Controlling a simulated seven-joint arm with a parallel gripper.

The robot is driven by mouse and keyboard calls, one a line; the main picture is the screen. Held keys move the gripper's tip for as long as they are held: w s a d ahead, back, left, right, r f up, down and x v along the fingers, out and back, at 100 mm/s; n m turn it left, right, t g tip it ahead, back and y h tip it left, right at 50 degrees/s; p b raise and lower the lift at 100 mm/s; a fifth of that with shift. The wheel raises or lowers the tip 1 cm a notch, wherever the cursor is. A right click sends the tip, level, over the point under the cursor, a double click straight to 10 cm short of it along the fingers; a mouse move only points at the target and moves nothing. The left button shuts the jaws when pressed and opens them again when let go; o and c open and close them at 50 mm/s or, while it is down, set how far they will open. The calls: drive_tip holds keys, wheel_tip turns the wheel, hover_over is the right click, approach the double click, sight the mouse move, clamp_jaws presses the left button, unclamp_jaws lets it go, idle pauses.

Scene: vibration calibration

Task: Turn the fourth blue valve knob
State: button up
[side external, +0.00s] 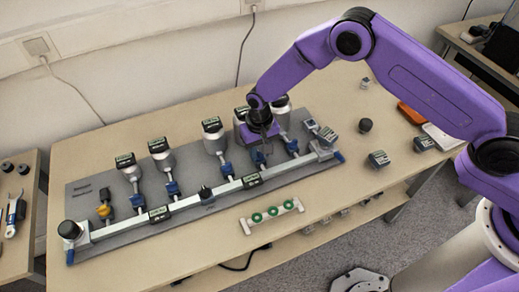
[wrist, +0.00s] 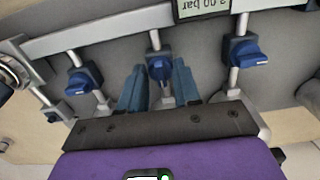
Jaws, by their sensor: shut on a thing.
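A row of blue valve knobs sits on the branch pipes of a manifold; blue knobs show in the side view at the left (side external: 137,201), beside it (side external: 172,188), in the middle (side external: 226,170) and at the right (side external: 292,145). My gripper (side external: 264,152) is down between the last two, over the fourth blue knob from the left, which it hides there. In the wrist view my gripper (wrist: 158,75) has its two blue fingers on either side of that fourth blue knob (wrist: 159,68), shut on it. Neighbouring knobs show at the left (wrist: 77,80) and right (wrist: 245,52).
The manifold stands on a grey plate (side external: 85,190) on a wooden table. A yellow knob (side external: 103,211) is at its left. A white rack with green rings (side external: 272,212) lies in front. A black knob-like part (side external: 365,125) and small boxes (side external: 379,159) are at right.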

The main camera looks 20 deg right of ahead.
sight(260, 154)
drive_tip(key=o, duration=1)
wheel_tip(260, 154, up, 18)
drive_tip(key=shift+f, duration=0.25)
idle(0.4)
